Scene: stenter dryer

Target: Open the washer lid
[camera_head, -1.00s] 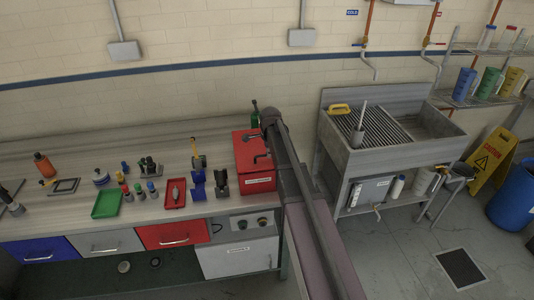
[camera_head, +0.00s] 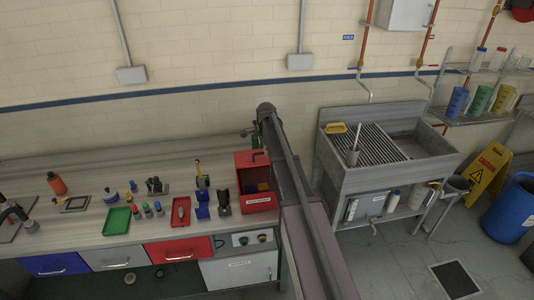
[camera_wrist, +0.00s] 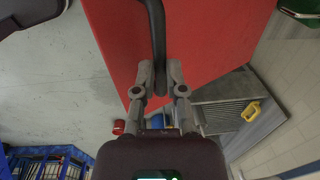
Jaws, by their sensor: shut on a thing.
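A red box (camera_head: 258,203) with a white label on its front stands at the right end of the bench. My gripper (camera_wrist: 160,72) is shut on this handle. In the head view my arm covers the right side of the box and hides most of the gripper.
The bench holds a green tray (camera_head: 117,221), a red tray (camera_head: 181,211), an orange bottle (camera_head: 57,184) and several small tools left of the box. A metal sink (camera_head: 345,178) stands to the right. A yellow caution sign (camera_head: 487,173) stands beyond it.

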